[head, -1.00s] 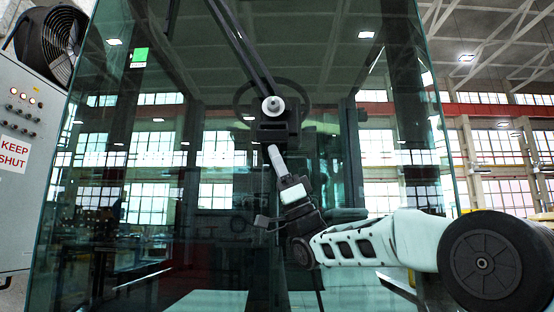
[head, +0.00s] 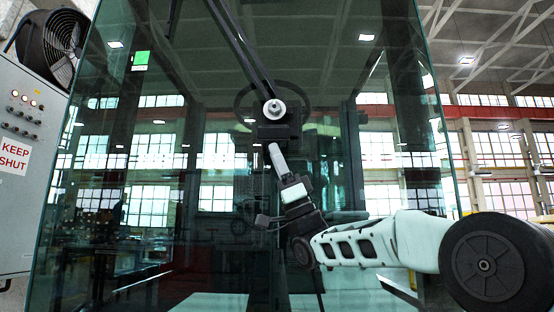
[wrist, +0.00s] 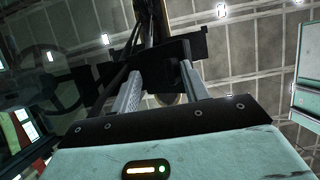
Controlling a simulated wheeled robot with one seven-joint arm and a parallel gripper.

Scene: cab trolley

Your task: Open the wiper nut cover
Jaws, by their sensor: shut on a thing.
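The wiper nut cover (head: 275,133) is a dark block just below the pale round nut (head: 274,108) at the wiper's pivot, in the middle of the head view. The nut shows bare above it. My gripper (head: 273,148) reaches up from below right and its pale fingers meet the cover's lower edge. In the wrist view my gripper (wrist: 160,72) has its two grey fingers spread apart, with their tips at the dark cover (wrist: 118,78). It is shut on the cover. The exact contact is dark and partly hidden, and the hinge cannot be made out.
The wiper arm (head: 240,45) slants up left from the pivot across the large glass pane (head: 120,220). A steering wheel (head: 243,90) shows behind the glass. A grey control cabinet (head: 28,225) with a fan (head: 52,45) stands at the left. Open space lies right of the pane.

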